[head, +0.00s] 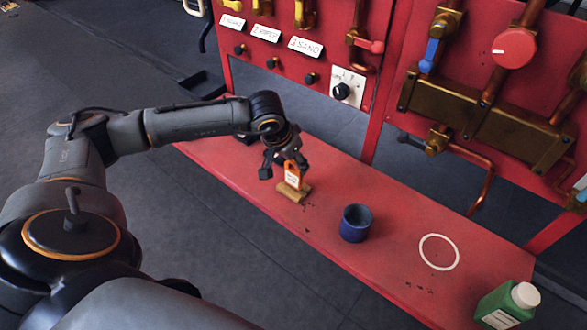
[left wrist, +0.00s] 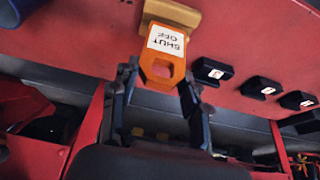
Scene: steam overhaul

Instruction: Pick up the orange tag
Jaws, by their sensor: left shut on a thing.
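The orange tag (head: 292,174) stands upright in a small tan block (head: 290,194) on the red bench (head: 400,215). In the left wrist view the orange tag (left wrist: 161,68) has a white label reading "SHUT OFF" and a hole near its end. My left gripper (head: 281,165) is at the tag's upper end, shut on it. In the left wrist view the gripper's fingers (left wrist: 158,90) lie on either side of the tag's holed end. The tag's lower end meets the tan block (left wrist: 170,14). My right gripper is in neither view.
A blue cup (head: 355,223) stands right of the block. Further right are a white ring (head: 439,252) on the bench and a green bottle (head: 506,304) with a white cap. A red panel (head: 470,65) with valves and pipes rises behind. Several dark labelled blocks (left wrist: 262,87) sit near the tag.

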